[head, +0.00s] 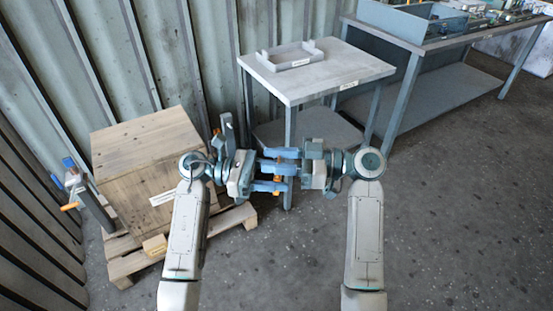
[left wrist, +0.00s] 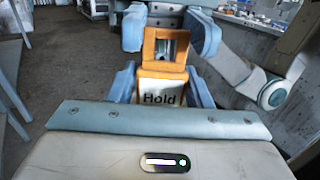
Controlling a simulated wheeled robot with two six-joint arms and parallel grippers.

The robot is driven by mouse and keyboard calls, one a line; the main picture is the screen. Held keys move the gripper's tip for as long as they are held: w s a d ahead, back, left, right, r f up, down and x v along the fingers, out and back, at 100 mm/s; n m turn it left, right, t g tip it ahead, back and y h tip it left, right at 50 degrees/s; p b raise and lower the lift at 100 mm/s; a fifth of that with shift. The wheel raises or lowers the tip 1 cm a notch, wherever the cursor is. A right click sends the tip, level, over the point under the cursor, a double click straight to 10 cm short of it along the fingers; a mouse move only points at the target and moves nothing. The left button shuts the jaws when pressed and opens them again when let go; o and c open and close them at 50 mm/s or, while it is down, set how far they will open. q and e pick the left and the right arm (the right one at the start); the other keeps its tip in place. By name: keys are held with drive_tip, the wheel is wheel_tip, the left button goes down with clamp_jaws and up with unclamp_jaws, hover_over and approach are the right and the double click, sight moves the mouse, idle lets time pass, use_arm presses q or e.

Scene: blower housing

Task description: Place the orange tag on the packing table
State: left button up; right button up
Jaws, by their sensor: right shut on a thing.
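The orange tag (left wrist: 164,72) carries a white label reading "Hold" and has a square opening in its upper part. In the head view the tag (head: 285,153) shows as orange bits between my facing grippers. My right gripper (head: 283,162) is shut on the tag; its blue fingers show at the far end in the left wrist view. My left gripper (head: 278,180) has its fingers on either side of the tag's near, labelled end and looks open. A grey table (head: 345,75) stands beyond the grippers; I cannot tell whether it is the packing table.
A shallow grey tray (head: 290,56) lies on the grey table. A long workbench (head: 400,36) with several parts stands at the back right. A wooden crate (head: 150,160) on a pallet (head: 125,262) stands at left, beside a device with an orange handle (head: 70,206). The floor at right is clear.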

use_arm(q)
drive_tip(key=o, duration=0.4)
drive_tip(key=shift+a, duration=0.1)
